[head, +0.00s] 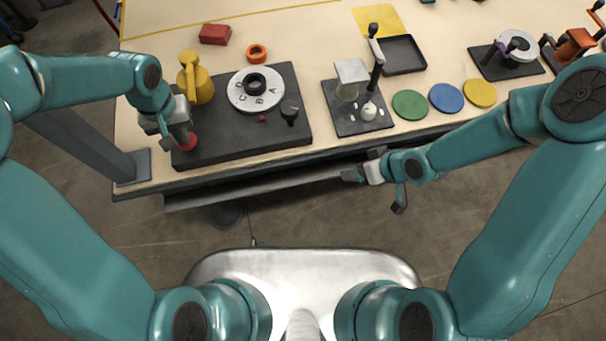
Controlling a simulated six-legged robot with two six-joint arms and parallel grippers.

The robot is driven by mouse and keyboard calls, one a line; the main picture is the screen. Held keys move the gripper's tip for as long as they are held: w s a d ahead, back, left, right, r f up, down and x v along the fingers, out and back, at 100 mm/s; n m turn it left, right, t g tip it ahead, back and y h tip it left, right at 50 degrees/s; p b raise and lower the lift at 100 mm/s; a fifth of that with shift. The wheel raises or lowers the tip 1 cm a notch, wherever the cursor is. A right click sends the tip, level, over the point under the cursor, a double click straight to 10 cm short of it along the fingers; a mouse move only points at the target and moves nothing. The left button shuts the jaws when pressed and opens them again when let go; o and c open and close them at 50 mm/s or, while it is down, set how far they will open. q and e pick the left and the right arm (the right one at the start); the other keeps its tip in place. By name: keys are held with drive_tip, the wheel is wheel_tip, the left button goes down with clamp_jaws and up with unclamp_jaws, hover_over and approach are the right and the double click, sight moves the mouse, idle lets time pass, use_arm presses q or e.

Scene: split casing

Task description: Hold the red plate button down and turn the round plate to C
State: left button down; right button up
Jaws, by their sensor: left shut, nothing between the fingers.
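The round plate (238,101) is a white disc with dark letters and a black hub (255,82), on a dark base (225,140). B and A face the front, and C and D are on its left side. A small red mark (262,118) sits on the base in front of the plate. The red plate button (189,145) is at the base's front left corner. My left gripper (184,136) is shut, with its tips down at the button; whether the button is pressed in is unclear. My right gripper (350,175) is empty-looking, beyond the table's front edge, far from the plate.
A yellow pump-like part (203,88) stands beside my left gripper. A black knob (290,108) is at the base's right. A lever unit (350,118), a black tray (403,55) and coloured discs (410,105) lie farther right. A red block (215,34) and orange ring (257,52) are behind.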

drive_tip(key=s+a+f+m+g, duration=0.2)
drive_tip(key=s+f+m, duration=0.4)
drive_tip(key=s+f, duration=0.2)
drive_tip(key=shift+s+g+h, duration=0.3)
drive_tip(key=shift+s+h, duration=0.1)
